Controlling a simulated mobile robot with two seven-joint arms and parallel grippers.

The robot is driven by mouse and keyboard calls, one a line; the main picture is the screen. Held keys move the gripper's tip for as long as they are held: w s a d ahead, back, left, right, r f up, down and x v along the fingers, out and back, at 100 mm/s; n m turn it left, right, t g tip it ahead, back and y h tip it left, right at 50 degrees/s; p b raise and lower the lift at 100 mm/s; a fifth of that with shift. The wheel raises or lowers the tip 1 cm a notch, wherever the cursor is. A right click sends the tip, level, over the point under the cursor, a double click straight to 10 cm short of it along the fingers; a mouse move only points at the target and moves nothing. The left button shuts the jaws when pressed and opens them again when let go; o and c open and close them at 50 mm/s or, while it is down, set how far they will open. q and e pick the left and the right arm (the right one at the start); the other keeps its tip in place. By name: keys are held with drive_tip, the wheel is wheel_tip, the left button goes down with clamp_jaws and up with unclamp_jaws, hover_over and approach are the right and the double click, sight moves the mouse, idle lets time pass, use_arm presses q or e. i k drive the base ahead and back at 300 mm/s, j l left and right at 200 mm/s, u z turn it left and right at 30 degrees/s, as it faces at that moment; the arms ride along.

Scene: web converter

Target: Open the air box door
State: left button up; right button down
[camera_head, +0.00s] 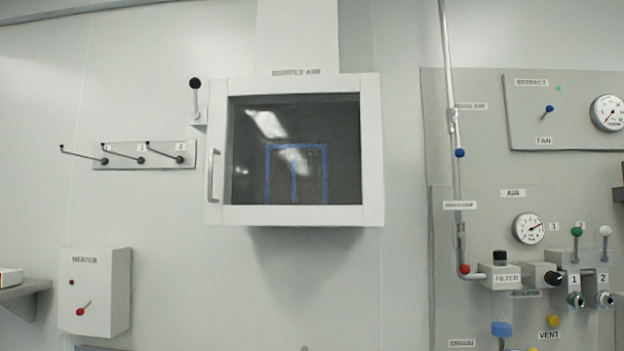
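The air box (373,160) is a white wall-mounted box in the upper middle of the head view, under a white duct and a "SUPPLY AIR" label. Its door has a white frame (290,215) and a dark glass pane (330,120) with reflections and a blue outline. A vertical grey bar handle (211,175) is on the door's left side. The door looks closed. A lever with a black knob (195,84) stands on a small bracket just left of the box's top left corner. Neither of my grippers shows in this view.
Hooks on a plate (150,154) stick out left of the box. A heater box (94,290) hangs at lower left, near a shelf (22,289). At right, a grey panel (480,120) carries a pipe (450,130), gauges and valves. The wall below the air box is clear.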

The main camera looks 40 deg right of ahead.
sight(372, 213)
drive_tip(key=z, duration=1.05)
